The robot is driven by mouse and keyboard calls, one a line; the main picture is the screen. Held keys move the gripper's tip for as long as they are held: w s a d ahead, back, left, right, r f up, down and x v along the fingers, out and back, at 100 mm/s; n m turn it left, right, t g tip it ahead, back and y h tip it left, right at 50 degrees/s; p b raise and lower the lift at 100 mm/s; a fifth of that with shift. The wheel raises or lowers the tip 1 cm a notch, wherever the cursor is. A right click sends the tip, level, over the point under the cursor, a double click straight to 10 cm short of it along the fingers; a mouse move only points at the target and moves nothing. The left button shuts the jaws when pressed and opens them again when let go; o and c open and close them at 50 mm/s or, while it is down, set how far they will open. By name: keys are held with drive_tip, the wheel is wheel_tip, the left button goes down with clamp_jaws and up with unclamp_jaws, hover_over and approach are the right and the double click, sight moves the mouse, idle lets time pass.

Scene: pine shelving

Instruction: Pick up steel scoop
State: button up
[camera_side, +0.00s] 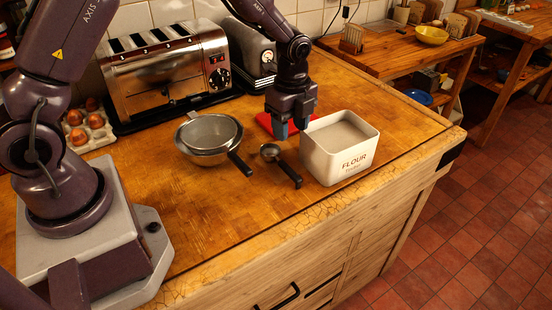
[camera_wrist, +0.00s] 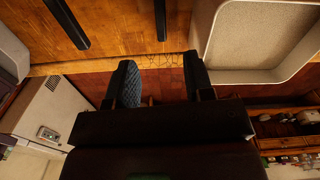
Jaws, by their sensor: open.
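The steel scoop (camera_side: 270,152) lies on the wooden worktop in the side view, its round bowl toward the back and its black handle pointing to the front right. In the wrist view a black handle (camera_wrist: 160,20), which looks like the scoop's, enters from the top edge; its bowl is out of frame. My gripper (camera_side: 291,126) is open and empty, pointing down, just behind the scoop and beside the flour tin. Its two fingers (camera_wrist: 160,78) are apart in the wrist view with nothing between them.
The white flour tin (camera_side: 348,166) stands close right of the scoop. A sieve (camera_side: 207,134) with a black handle lies to the left. A toaster (camera_side: 160,76) stands at the back left. The worktop in front is clear.

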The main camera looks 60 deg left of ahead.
drive_tip(key=m, duration=0.1)
hover_over(287, 167)
drive_tip(key=f, duration=0.7)
drive_tip(key=shift+d+f, duration=0.35)
drive_tip(key=shift+a+f, duration=0.2)
drive_tip(key=shift+f, duration=1.15)
drive_tip(key=shift+a+f, duration=0.15)
drive_tip(key=shift+f, duration=1.15)
clamp_jaws()
